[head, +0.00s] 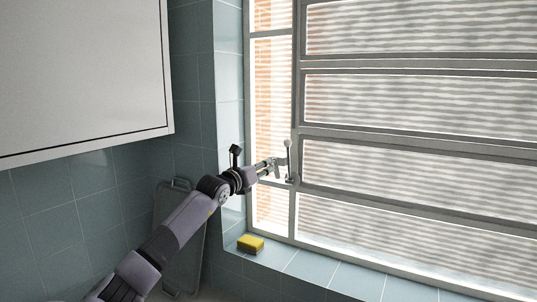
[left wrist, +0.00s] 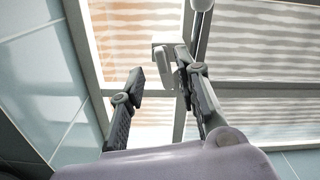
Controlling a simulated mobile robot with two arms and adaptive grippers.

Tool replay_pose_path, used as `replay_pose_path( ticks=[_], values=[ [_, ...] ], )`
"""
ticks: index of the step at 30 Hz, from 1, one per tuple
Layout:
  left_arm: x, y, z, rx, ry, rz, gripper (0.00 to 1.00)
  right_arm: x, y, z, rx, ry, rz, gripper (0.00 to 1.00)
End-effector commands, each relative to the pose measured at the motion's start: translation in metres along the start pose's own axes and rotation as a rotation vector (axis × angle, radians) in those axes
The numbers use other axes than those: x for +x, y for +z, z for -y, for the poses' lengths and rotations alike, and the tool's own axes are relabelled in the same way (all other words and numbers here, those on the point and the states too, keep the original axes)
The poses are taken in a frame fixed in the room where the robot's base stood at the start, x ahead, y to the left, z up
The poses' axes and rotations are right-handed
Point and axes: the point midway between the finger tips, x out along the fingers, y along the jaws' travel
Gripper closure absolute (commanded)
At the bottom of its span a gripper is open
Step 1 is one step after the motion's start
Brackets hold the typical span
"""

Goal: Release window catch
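The window catch (head: 290,162) is a pale grey metal fitting on the upright window frame, with a lever and a round knob at its top. In the left wrist view the catch (left wrist: 164,64) shows at the fingertips, with the rounded knob at the top edge. My left gripper (head: 276,165) reaches the catch from the left. In the left wrist view my left gripper (left wrist: 160,72) has its fingers apart, and the right finger overlaps part of the catch. I cannot tell whether it touches. My right gripper is not in view.
The louvred window (head: 420,100) fills the right side. A yellow sponge (head: 250,244) lies on the tiled sill (head: 310,268) below my left arm. A white cabinet (head: 80,70) hangs at upper left. A grey board (head: 183,250) leans on the tiled wall behind my arm.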

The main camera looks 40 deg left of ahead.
Motion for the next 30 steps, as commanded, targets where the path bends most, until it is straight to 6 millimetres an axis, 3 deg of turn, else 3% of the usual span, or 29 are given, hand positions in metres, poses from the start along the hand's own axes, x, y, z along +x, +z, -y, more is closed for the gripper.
replay_pose_path(
  ticks=[3, 10, 23, 30],
  values=[
    [0.02, 0.006, 0.002, -0.003, 0.001, 0.001, 0.7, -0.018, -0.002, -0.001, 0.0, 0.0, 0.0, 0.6],
    [0.041, 0.002, 0.001, -0.002, 0.0, -0.001, 0.7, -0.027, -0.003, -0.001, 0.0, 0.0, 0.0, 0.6],
    [0.047, -0.001, 0.0, 0.002, 0.001, 0.0, 0.7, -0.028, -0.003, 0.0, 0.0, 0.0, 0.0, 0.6],
    [0.047, 0.0, 0.0, 0.001, 0.001, 0.0, 0.86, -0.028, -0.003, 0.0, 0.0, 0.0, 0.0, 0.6]
  ],
)
